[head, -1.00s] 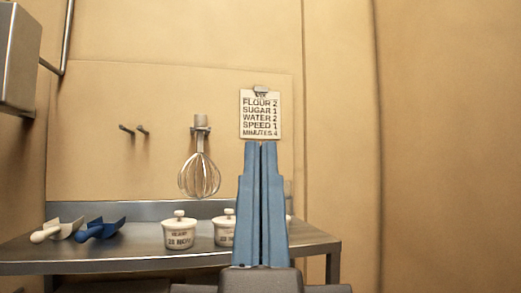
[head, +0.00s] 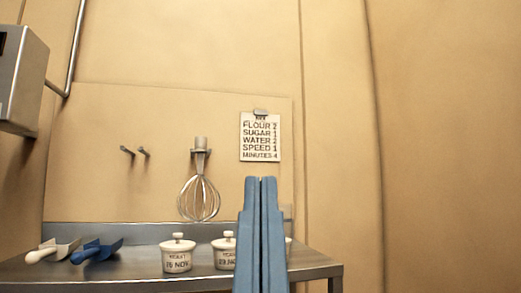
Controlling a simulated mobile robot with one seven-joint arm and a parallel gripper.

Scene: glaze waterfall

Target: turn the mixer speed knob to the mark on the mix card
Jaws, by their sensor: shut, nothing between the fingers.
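The mix card (head: 260,137) hangs from a clip on the back wall in the head view. It reads flour 2, sugar 1, water 2, speed 1, minutes 4. My gripper (head: 262,180) stands upright at the lower middle, its blue fingers shut with nothing between them. Its tips appear just below the card in the picture, apart from it. No mixer speed knob can be made out. A grey metal box (head: 22,80) is cut off at the left edge; I cannot tell what it is.
A metal table (head: 130,270) carries a white scoop (head: 50,252), a blue scoop (head: 95,252) and lidded white pots, including one dated 15 Nov (head: 177,256). A whisk (head: 199,195) hangs on the wall beside two pegs (head: 134,152). A pipe (head: 75,50) runs up the left wall.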

